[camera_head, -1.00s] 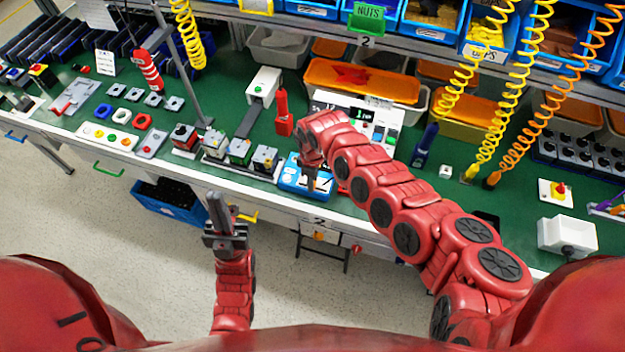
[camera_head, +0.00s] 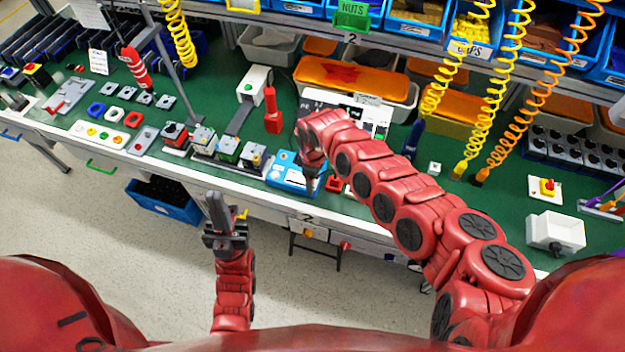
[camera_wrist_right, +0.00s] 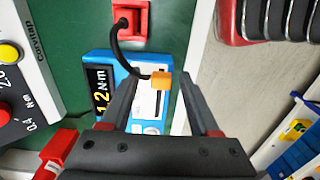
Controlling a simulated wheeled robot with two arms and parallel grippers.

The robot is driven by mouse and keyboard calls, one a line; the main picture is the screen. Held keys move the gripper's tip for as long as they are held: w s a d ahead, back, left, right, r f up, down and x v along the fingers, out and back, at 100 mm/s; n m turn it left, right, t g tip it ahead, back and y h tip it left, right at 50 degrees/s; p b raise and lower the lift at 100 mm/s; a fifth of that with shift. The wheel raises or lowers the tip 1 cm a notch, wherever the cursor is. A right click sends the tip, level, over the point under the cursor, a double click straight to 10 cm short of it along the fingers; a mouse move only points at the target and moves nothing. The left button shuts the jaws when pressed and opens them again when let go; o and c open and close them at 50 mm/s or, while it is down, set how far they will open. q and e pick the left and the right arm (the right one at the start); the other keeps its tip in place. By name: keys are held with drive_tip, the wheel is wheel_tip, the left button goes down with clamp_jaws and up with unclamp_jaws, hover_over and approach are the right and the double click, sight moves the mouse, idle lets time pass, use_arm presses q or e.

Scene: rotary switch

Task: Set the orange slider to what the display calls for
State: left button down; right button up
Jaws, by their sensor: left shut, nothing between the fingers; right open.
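The blue device (camera_head: 282,173) sits near the front edge of the green bench. In the right wrist view, the blue device (camera_wrist_right: 98,62) has a black display (camera_wrist_right: 101,92) with yellow characters that look like "12 N·m" or "1.2 N·m". Its orange slider (camera_wrist_right: 161,80) is a small knob on a white panel with a slot. My right gripper (camera_wrist_right: 158,82) is open, with one finger on each side of the orange slider; contact cannot be told. In the head view my right gripper (camera_head: 311,185) is over the device's right end. My left gripper (camera_head: 217,205) is shut and empty, in front of the bench.
A red block with a black cable (camera_wrist_right: 128,22) stands beside the device. A red upright tool (camera_head: 273,112) stands behind the device. Blue bins hang above the bench.

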drive_tip(key=shift+a+r, duration=0.15)
drive_tip(key=shift+r, duration=0.05)
drive_tip(key=shift+a+r, duration=0.1)
drive_tip(key=shift+r, duration=0.25)
wheel_tip(320, 180, up, 16)
drive_tip(key=p, duration=0.3)
drive_tip(key=shift+d+r+p, duration=0.2)
drive_tip(key=shift+d+p, duration=0.1)
drive_tip(key=shift+d, duration=0.05)
